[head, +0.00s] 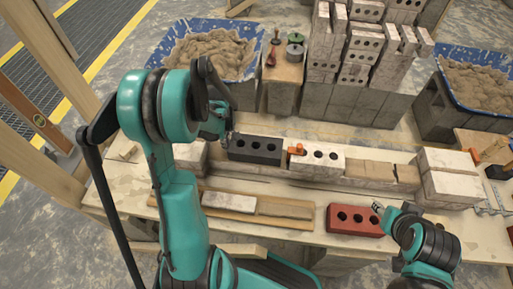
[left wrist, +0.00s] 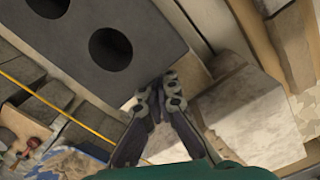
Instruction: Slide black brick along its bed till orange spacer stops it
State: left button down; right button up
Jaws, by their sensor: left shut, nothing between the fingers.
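The black brick (head: 256,149), with several round holes in its top, lies on the bed of the low wall (head: 345,181). The orange spacer (head: 297,151) is at the left end of the white holed brick (head: 324,159), just right of the black brick; I cannot tell whether they touch. My left gripper (head: 229,137) is shut and empty at the black brick's left end. In the left wrist view its closed fingertips (left wrist: 160,88) are close to the edge of the black brick (left wrist: 75,48); contact is unclear. My right gripper (head: 380,208) is beside the red brick (head: 352,219), its fingers too small to read.
Blue tubs of mortar stand at back left (head: 205,27) and back right (head: 450,53). A tall brick stack (head: 350,50) is behind the wall. Pale blocks (head: 447,175) stand at the wall's right end.

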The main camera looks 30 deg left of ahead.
pick_arm(q)
jog(key=shift+w+d, duration=0.2)
jog(key=shift+d, duration=0.4)
jog(key=shift+w+d, duration=0.15)
jog(key=shift+d, duration=0.4)
jog(key=shift+a, duration=0.2)
dwell(0.5)
jog(key=shift+s+a, duration=0.25)
jog(key=shift+a, duration=0.35)
notch_tip(320, 180, up, 9)
jog(key=p, duration=0.6)
jog(key=shift+s, duration=0.1)
dwell(0.4)
